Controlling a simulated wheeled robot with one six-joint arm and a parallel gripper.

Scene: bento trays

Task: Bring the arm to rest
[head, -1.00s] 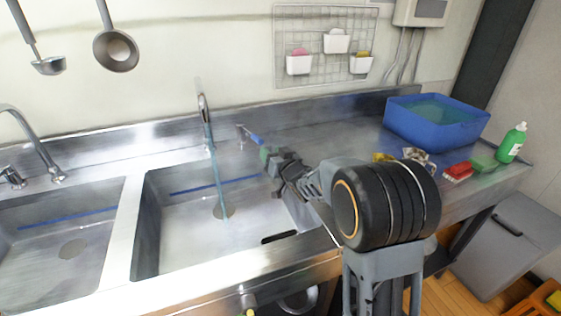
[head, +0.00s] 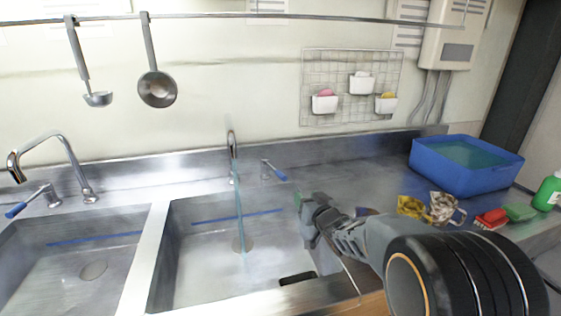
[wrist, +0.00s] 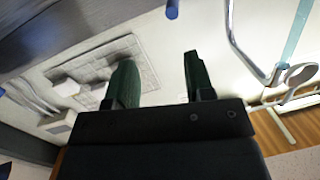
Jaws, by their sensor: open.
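My gripper (head: 303,207) is held over the right edge of the right-hand sink, below and to the right of the blue-tipped tap lever. In the wrist view my gripper (wrist: 160,80) shows two green-padded fingers apart with nothing between them. The arm reaches in from the lower right of the head view and hides part of the counter.
Water runs from the tap (head: 232,145) into the right sink (head: 205,270). The blue lever (head: 273,170) is close to my gripper.

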